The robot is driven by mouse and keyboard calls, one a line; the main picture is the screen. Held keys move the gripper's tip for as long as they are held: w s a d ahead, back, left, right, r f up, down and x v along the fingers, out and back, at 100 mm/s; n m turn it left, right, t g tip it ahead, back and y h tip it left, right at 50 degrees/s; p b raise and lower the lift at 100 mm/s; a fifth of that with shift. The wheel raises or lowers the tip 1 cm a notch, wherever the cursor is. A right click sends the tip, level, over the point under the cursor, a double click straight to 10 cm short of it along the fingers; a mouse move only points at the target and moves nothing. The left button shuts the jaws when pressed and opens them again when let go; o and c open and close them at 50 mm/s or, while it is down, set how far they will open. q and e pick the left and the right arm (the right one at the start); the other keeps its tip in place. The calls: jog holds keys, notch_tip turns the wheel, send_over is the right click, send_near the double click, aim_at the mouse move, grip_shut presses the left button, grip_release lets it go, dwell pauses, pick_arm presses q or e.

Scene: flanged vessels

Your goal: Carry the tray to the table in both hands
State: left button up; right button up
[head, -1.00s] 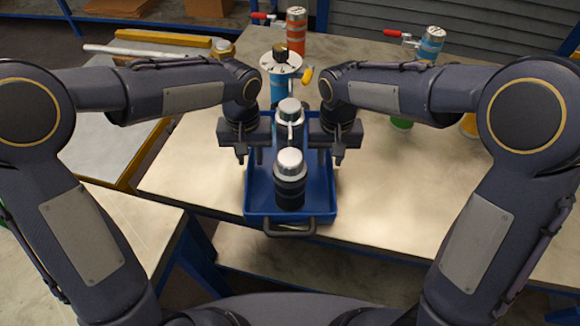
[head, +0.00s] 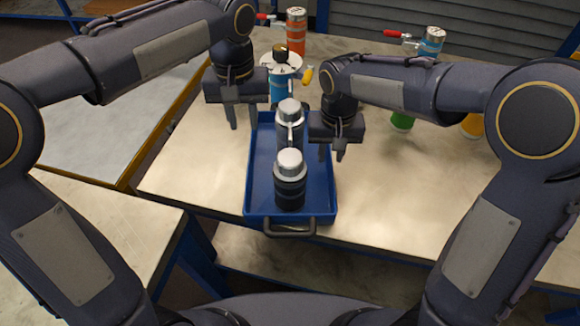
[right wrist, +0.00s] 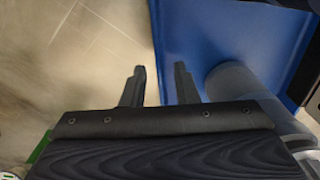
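The blue tray (head: 259,185) rests on the table, its dark front handle (head: 290,230) facing me. A dark flask with a silver lid (head: 290,185) stands upright at its front, and a grey one with a handle (head: 289,120) stands behind. My left gripper (head: 243,118) is open and empty, raised at the tray's back left. My right gripper (head: 333,152) is at the tray's right wall. In the right wrist view its open fingers (right wrist: 159,88) are on either side of the tray's edge (right wrist: 154,40), with a gap between them. I cannot tell whether they touch it.
Behind the tray stand a blue flanged vessel (head: 279,85) with a white flange and an orange vessel (head: 296,38). A blue vessel with a red-handled valve (head: 431,45), a green one (head: 402,122) and a yellow one (head: 472,125) stand at right. The table's right front (head: 420,190) is clear.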

notch_tip(320, 180, up, 10)
jog(key=shift+r, duration=0.2)
jog(key=shift+f, duration=0.1)
dwell(0.5)
